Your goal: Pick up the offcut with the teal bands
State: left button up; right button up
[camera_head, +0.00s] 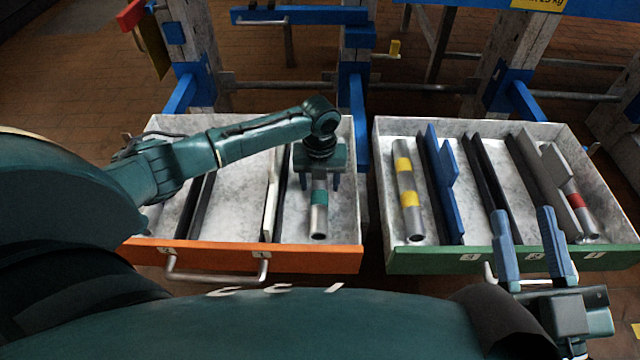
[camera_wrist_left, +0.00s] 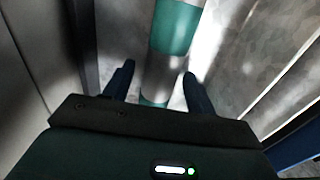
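The offcut with the teal bands (camera_head: 318,222) is a grey metal tube lying lengthwise in the right compartment of the orange-fronted drawer (camera_head: 310,258). One teal band shows in the head view. Two show in the left wrist view (camera_wrist_left: 174,28). My left gripper (camera_head: 320,187) is over the tube, pointing down, and hides its far part. In the left wrist view its open fingers (camera_wrist_left: 158,76) stand on either side of the tube, with a gap on the left; contact on the right is unclear. My right gripper (camera_head: 528,228) is open and empty before the green-fronted drawer.
The green-fronted drawer (camera_head: 435,261) holds a yellow-banded tube (camera_head: 408,188), a blue profile (camera_head: 437,170) and a red-banded tube (camera_head: 578,208). Dark dividers (camera_head: 488,175) separate its compartments. A pale upright strip (camera_head: 271,195) and the drawer's right wall flank my left gripper.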

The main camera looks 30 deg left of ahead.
pick_arm(q)
jog(key=c, duration=1)
